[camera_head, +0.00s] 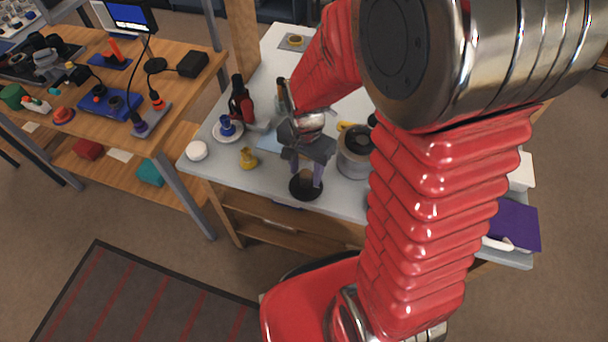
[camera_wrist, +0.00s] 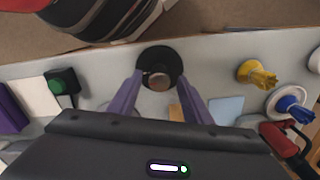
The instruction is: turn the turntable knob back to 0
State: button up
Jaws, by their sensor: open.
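A dark round base (camera_head: 305,188), which looks like the turntable, stands near the front edge of the white table. No scale or 0 mark is readable. My gripper (camera_head: 306,176) points down over it. In the wrist view my gripper (camera_wrist: 161,78) has its two purple fingers apart, one on each side of the knob. I cannot tell whether the fingers touch it.
A metal pot-like thing (camera_head: 354,160) stands close to the right. The table's front edge is close.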

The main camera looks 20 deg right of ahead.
jog(key=shift+f, duration=1.3)
jog(key=shift+c, duration=0.6)
jog(key=c, duration=0.9)
jog(key=shift+a, duration=0.1)
jog(key=shift+c, duration=0.2)
